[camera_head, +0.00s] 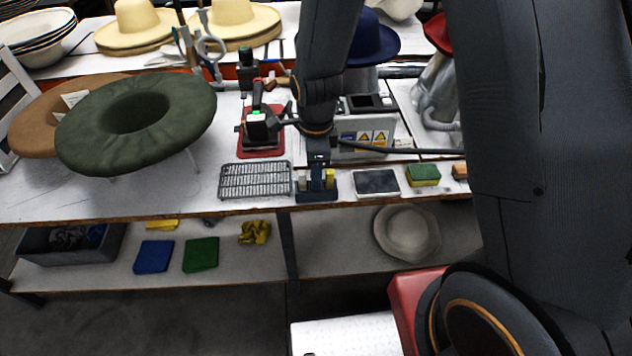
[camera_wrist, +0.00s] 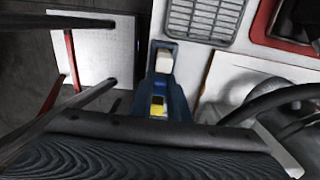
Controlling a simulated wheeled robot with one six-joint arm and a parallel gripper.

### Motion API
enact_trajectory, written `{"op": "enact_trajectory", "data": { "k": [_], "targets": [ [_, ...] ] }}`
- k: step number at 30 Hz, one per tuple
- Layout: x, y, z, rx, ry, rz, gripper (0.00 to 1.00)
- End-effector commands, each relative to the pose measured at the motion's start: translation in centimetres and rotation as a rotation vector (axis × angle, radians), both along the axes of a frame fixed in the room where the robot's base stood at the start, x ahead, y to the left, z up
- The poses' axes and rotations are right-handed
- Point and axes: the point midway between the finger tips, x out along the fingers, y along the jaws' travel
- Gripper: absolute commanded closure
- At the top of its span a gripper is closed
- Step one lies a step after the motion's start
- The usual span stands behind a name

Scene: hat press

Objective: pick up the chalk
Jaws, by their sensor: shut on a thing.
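My gripper (camera_head: 317,158) is at the lower end of my arm, low over the bench by a small blue holder (camera_head: 317,195). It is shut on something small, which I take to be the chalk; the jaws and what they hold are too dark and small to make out. The blue holder also shows in the wrist view (camera_wrist: 177,102), with a pale block (camera_wrist: 164,62) at its upper end and a yellow piece (camera_wrist: 158,106) lower down. My own dark arm covers the bottom of that view.
A wire rack (camera_head: 255,180) lies left of the holder, and a dark slate (camera_head: 377,183) and a green-yellow sponge (camera_head: 423,175) lie right. A red mat (camera_head: 260,152) and a panel with warning signs (camera_head: 365,137) are behind. The bench's front edge is close.

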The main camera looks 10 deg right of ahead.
Motion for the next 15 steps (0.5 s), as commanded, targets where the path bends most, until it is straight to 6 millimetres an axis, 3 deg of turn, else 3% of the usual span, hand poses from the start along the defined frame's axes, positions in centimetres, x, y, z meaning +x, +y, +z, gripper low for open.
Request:
{"op": "enact_trajectory", "data": {
  "k": [8, 15],
  "targets": [
    [0.0, 0.0, 0.2, 0.000, -0.001, 0.000, 1.00],
    [0.1, 0.0, 1.8, 0.001, -0.003, 0.000, 1.00]
  ]
}}
